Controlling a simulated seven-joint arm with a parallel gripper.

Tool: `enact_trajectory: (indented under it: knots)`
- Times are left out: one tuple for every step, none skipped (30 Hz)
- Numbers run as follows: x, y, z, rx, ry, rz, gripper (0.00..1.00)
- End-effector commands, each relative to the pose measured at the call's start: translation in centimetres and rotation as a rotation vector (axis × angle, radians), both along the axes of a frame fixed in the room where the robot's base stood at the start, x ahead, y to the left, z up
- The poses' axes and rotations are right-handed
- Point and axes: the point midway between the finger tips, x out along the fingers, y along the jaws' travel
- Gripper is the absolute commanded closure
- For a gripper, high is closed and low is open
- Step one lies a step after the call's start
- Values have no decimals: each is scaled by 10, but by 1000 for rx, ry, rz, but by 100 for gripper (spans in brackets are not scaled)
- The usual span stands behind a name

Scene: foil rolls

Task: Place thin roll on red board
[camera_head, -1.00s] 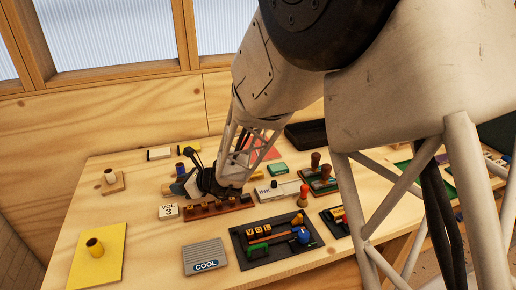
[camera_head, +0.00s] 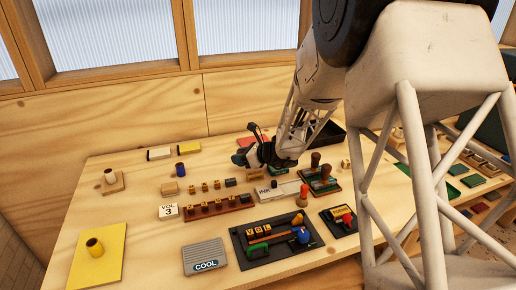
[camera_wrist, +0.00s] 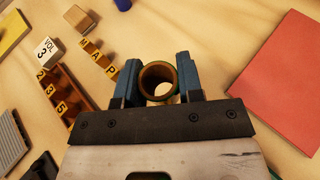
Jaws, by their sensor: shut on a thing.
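The roll (camera_wrist: 145,78), a hollow brown-gold tube, shows end-on between the two blue fingers of my gripper (camera_wrist: 158,82) in the wrist view. My gripper is shut on it; from here I cannot tell its height above the table. The red board (camera_wrist: 288,75) lies flat to the right of the gripper in the wrist view, apart from the roll. In the head view my gripper (camera_head: 245,160) is just in front of the red board (camera_head: 253,136), which it and the arm partly hide. The held roll is not clearly visible there.
Another roll (camera_head: 95,247) stands on a yellow board (camera_head: 84,268), and one (camera_head: 110,176) on a wooden board (camera_head: 118,187). A blue cylinder (camera_head: 181,169), letter blocks (camera_head: 205,187), an ink pad (camera_head: 280,191), stamps (camera_head: 318,175) and a dark tray (camera_head: 262,253) crowd the middle. The left front is clearer.

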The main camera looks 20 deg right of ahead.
Motion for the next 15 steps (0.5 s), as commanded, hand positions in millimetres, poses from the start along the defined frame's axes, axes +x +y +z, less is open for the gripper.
enact_trajectory:
  knots:
    - [3, -14, 0, -1, 1, -11, 88]
    - [4, -21, 0, 0, 1, -15, 88]
    - [5, -31, 0, -2, 2, -21, 88]
    - [6, -37, 0, -2, 3, -24, 88]
    - [7, -44, 0, -2, 4, -29, 88]
    - [7, -53, 0, -2, 5, -33, 88]
    - [8, -58, 0, -3, 5, -36, 88]
    - [9, -64, 0, -4, 6, -38, 88]
    - [9, -71, 0, -4, 7, -43, 88]
    - [10, -75, 0, -5, 8, -45, 88]
    - [10, -79, 0, -5, 8, -47, 88]
    - [10, -83, 0, -5, 9, -50, 88]
    - [10, -87, 0, -5, 10, -52, 88]
    - [10, -89, 0, -5, 11, -54, 88]
    - [10, -92, -1, -5, 12, -55, 88]
